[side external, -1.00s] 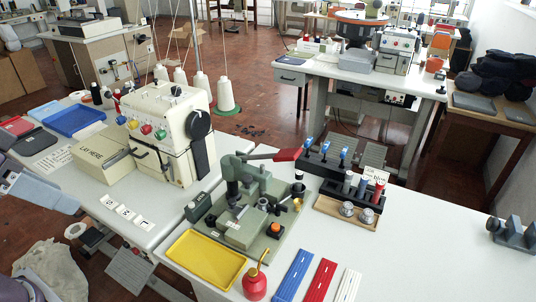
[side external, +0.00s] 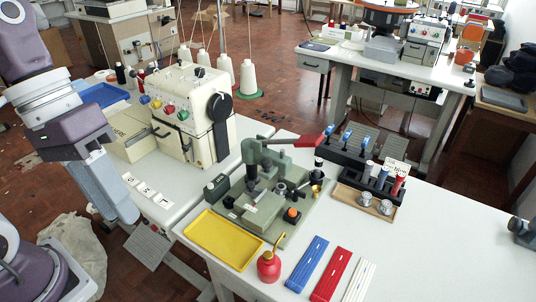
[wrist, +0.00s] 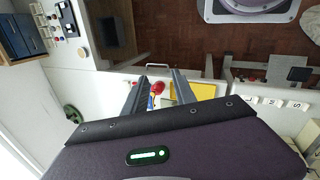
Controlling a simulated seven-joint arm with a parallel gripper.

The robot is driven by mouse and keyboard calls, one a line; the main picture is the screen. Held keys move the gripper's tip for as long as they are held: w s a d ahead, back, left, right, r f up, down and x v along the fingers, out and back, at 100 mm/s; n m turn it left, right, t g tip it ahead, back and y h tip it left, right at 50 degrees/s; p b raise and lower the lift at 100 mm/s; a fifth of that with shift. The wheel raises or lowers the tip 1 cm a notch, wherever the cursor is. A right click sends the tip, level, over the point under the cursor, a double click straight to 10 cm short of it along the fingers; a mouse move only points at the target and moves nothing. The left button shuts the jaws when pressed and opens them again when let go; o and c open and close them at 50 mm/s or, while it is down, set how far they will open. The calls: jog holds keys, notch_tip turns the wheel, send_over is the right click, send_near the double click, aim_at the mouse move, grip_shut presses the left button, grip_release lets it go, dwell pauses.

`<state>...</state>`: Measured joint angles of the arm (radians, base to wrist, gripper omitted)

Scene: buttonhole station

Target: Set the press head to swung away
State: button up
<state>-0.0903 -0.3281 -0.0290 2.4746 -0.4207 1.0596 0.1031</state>
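The press (side external: 256,188) is a grey-green machine on the front white table, with its head (side external: 262,155) on an upright post at the back. A lever with a red handle (side external: 308,138) sticks out from the head to the right. The head appears to stand above the press bed; its exact angle is hard to tell. My gripper (side external: 128,214) is at the left, pointing down, well apart from the press. In the wrist view my gripper (wrist: 160,78) has its two fingers apart with nothing held between them; the press is not clearly visible there.
A yellow tray (side external: 224,240), a red oil can (side external: 269,266) and blue, red and white strips lie in front of the press. A cream sewing machine (side external: 187,115) stands behind left. A rack of spools (side external: 385,180) stands right.

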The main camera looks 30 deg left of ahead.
aim_at(261, 156)
jog(key=w+d+f+n+h, duration=0.1)
jog(key=w+d+n+h, duration=0.2)
jog(key=w+n+h, duration=0.4)
jog(key=w+d+f+n+h, duration=0.1)
jog(key=w+d+n+h, duration=0.25)
jog(key=w+h, duration=0.4)
jog(key=w+a+f+n+t+y, duration=0.6)
jog(key=w+a+f+n+t, duration=0.5)
jog(key=w+f+n+t, duration=0.3)
jog(key=w+d+f+g, duration=0.1)
jog(key=w+d, duration=0.3)
jog(key=shift+d+f, duration=0.2)
jog(key=shift+f, duration=0.05)
jog(key=shift+n, duration=0.25)
grip_shut()
